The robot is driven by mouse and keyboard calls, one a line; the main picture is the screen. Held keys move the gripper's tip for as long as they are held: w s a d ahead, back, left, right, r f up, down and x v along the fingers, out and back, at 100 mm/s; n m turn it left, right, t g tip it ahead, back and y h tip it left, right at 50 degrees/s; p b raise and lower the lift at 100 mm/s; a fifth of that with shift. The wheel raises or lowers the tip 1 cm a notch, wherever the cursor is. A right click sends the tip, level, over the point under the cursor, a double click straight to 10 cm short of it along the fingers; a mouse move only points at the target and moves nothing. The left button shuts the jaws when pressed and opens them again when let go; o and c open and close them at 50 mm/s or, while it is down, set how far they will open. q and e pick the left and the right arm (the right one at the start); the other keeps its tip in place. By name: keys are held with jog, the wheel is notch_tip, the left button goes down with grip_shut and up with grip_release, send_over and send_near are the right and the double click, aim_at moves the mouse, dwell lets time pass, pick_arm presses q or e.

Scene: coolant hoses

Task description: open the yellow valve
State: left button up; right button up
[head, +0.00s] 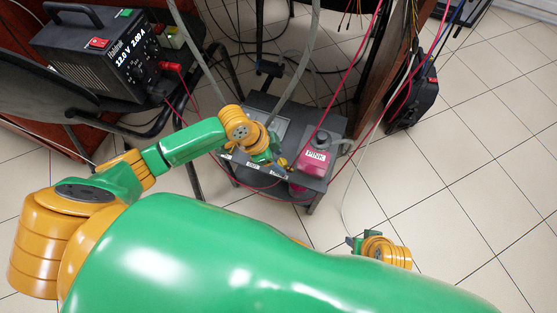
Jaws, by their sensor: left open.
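My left gripper (272,161) reaches over the small dark table from the left. Its jaws are open at the front of the table, near the labels on the table's front edge. A small yellow bit (283,162) shows right at its fingertips. It may be the yellow valve, but it is too small and too covered by the gripper to tell its shape or handle position. I cannot tell whether the gripper touches it. My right gripper (354,243) is low at the right, over the floor and apart from the table. Its jaws are too small to read.
A bottle with a pink label (316,155) stands on the dark table (258,101), right of my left gripper. Grey hoses (300,70) and red cables run down to the table. A black power supply (100,50) is at upper left.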

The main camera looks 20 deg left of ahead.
pick_arm(q)
jog(key=shift+w+d+f, duration=0.1)
jog(key=shift+d+f, duration=0.05)
jog(key=shift+f, duration=0.2)
pick_arm(e)
jog(key=shift+w+r, duration=0.1)
jog(key=shift+r, duration=0.5)
pick_arm(q)
grip_shut()
pick_arm(e)
jog(key=shift+f, duration=0.1)
